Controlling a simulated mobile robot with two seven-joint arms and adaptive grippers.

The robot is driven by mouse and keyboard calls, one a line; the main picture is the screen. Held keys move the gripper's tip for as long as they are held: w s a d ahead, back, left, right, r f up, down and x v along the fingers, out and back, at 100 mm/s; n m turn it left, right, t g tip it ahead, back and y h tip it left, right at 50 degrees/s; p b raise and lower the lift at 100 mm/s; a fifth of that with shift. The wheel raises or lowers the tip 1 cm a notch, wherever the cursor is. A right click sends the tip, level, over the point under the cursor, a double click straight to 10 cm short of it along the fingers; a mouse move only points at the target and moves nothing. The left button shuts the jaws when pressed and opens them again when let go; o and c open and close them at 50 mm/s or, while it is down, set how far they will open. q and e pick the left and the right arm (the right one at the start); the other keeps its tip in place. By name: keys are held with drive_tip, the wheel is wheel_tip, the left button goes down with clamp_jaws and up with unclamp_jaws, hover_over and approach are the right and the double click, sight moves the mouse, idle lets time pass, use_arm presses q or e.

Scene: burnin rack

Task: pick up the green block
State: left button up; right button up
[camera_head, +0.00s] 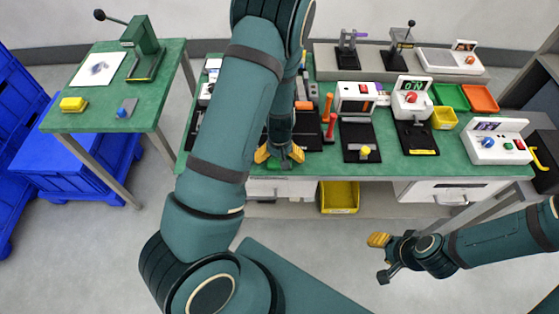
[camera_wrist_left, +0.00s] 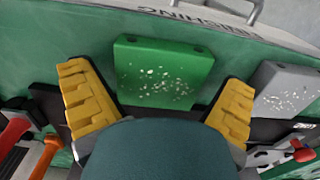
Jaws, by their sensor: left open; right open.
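The green block (camera_wrist_left: 163,72) lies flat on the green workbench, its speckled face showing in the left wrist view. My left gripper (camera_head: 280,155) is open above the front edge of the bench. In the left wrist view its two yellow fingers (camera_wrist_left: 157,80) stand on either side of the block, with a gap on each side. In the head view the block is mostly hidden by my left gripper. My right gripper (camera_head: 380,258) is open and empty, in front of the bench at the lower right.
A grey speckled block (camera_wrist_left: 284,90) lies right of the green block in the left wrist view. Red-handled and orange-handled tools (camera_head: 329,118) lie close to my left gripper. A black fixture (camera_head: 362,138) stands further right. A yellow bin (camera_head: 340,197) sits below the bench.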

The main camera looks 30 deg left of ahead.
use_arm(q)
drive_tip(key=c, duration=1)
drive_tip(key=shift+c, duration=0.2)
drive_tip(key=shift+r, duration=0.2)
